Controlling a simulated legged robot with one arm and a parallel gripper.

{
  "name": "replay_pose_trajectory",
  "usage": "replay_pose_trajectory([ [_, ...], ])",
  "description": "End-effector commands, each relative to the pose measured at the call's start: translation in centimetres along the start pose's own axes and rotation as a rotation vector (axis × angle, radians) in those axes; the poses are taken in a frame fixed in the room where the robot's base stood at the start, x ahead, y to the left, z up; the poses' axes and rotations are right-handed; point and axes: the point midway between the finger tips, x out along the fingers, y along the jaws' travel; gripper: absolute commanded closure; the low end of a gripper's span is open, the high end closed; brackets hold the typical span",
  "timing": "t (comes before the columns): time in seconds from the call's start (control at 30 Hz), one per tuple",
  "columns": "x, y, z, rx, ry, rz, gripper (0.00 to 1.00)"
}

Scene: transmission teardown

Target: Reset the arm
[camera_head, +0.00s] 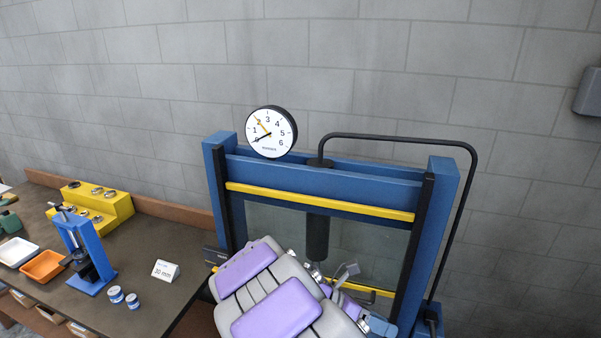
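My arm, grey with purple panels, is folded at the bottom centre, in front of a blue hydraulic press (310,175). Part of my gripper (347,271) shows as small grey pieces just beyond the arm. The arm hides the rest of it. I cannot see both fingertips, whether they are apart, or whether anything is between them. The gripper appears in front of the lower part of the press opening, below the black ram (317,236); the distance between them is unclear.
A dark workbench (140,260) stands at left with a small blue press (82,250), an orange tray (43,266), a white tray (17,251), a yellow stepped block (110,205), two small jars (124,297) and a "30 mm" card (165,271). A gauge (269,133) tops the press.

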Motion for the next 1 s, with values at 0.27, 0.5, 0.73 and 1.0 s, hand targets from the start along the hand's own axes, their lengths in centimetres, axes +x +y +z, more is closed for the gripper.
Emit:
replay_pose_trajectory([
  [0.27, 4.0, -6.9, -2.6, 0.517, 0.296, -0.059, 0.62],
  [0.5, 5.6, -11.4, -6.7, 0.938, 0.547, -0.155, 0.62],
  [0.73, 5.5, -14.7, -11.5, 1.306, 0.781, -0.295, 0.62],
  [1.0, 4.1, -17.0, -17.0, 1.650, 1.021, -0.500, 0.62],
])
